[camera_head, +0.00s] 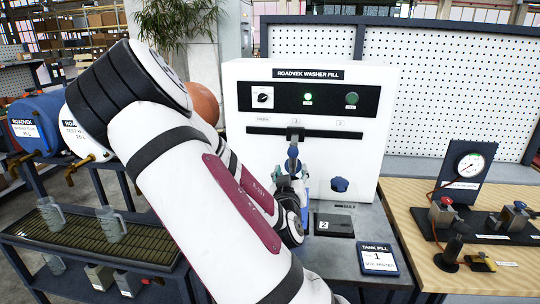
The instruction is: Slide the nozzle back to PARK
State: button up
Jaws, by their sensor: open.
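The nozzle (293,152) hangs from a dark carriage on the horizontal slot (335,133) of the white ROADVEK WASHER FILL machine (225,95). It is at the middle label, right of the leftmost label (263,120), which seems to read PARK. Another label (340,121) is farther right. My gripper (293,178) is open, just below and close to the nozzle. My arm hides part of it, so I cannot tell whether it touches the nozzle.
A blue knob (340,184) is on the machine's front, above a dark block marked 2 (334,225). A TANK FILL card (379,260) lies on the grey top. A wooden bench (510,270) with a gauge (470,166) is right. Jugs (111,224) stand on a grating left.

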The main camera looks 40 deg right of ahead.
aim_at(293, 153)
jog(key=x, duration=1.3)
jog(key=shift+w+r+b, duration=0.3)
jog(key=shift+w+b, duration=0.05)
jog(key=shift+w, duration=0.1)
grip_shut()
jog(key=w+a+b, duration=0.3)
jog(key=w+a, duration=0.5)
jog(key=w, duration=0.2)
jog(key=shift+a+b, duration=0.3)
jog(key=shift+a, duration=0.1)
